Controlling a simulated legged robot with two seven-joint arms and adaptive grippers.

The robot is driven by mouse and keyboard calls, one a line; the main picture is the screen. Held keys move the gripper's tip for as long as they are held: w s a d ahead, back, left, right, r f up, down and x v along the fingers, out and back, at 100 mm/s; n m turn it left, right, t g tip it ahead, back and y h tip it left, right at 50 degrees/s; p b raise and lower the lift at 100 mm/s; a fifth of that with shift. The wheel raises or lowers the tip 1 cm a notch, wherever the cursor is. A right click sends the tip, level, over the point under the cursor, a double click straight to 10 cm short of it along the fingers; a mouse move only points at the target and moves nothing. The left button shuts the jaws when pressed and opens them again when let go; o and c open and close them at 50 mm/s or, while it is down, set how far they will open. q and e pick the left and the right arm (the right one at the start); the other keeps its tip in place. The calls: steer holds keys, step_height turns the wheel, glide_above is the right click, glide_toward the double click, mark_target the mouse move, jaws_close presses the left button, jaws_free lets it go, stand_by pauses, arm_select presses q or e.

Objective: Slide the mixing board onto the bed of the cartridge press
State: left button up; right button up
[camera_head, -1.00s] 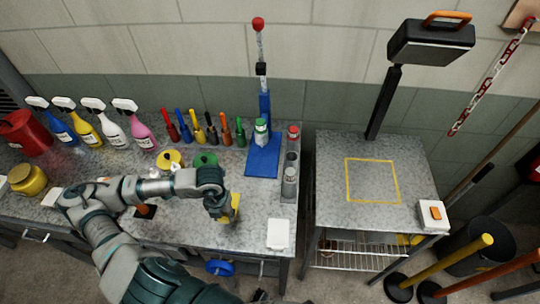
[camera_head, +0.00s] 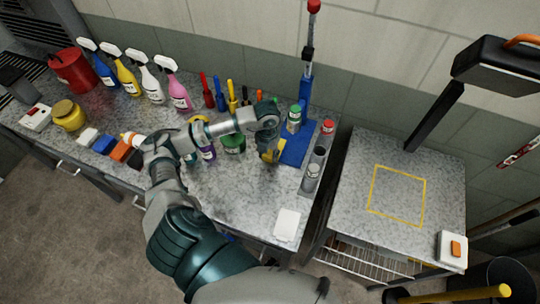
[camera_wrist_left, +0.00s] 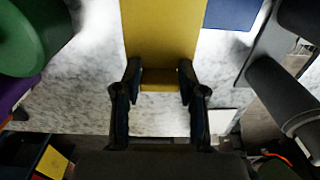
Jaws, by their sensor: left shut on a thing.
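The mixing board appears to be the flat yellow piece (camera_head: 271,154) in my left gripper (camera_head: 266,143). In the left wrist view the yellow board (camera_wrist_left: 160,35) lies between the two fingers (camera_wrist_left: 160,80), which are shut on its near end. The cartridge press has a blue bed (camera_head: 298,150) and a blue column (camera_head: 305,92) with a red knob on top. The board is just left of the bed's near end; I cannot tell if they touch. The bed's edge (camera_wrist_left: 232,12) shows to the right of the board in the left wrist view. My right gripper is out of view.
A grey holder with cylinders (camera_head: 314,170) stands right of the press bed. A green can (camera_head: 234,143) stands left of my gripper. A white pad (camera_head: 287,224) lies near the bench's front edge. A second table (camera_head: 350,190) with a yellow square outline stands at right.

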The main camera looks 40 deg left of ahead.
arm_select(q)
steer(key=shift+w+a, duration=0.2)
steer(key=shift+w, duration=0.2)
steer(key=shift+a+f, duration=0.2)
steer(key=shift+f, duration=0.1)
step_height(320, 180, down, 2)
steer(key=shift+f+p, duration=0.15)
steer(key=shift+p, duration=0.15)
steer(key=shift+d+f, duration=0.15)
steer(key=shift+f, duration=0.2)
steer(key=shift+d, duration=0.35)
steer(key=shift+f, duration=0.2)
steer(key=o, duration=1)
steer(key=shift+o, duration=0.6)
steer(key=shift+a, duration=0.45)
steer(key=shift+r, duration=0.3)
step_height(320, 180, up, 12)
steer(key=b, duration=0.1)
steer(key=shift+f, duration=0.15)
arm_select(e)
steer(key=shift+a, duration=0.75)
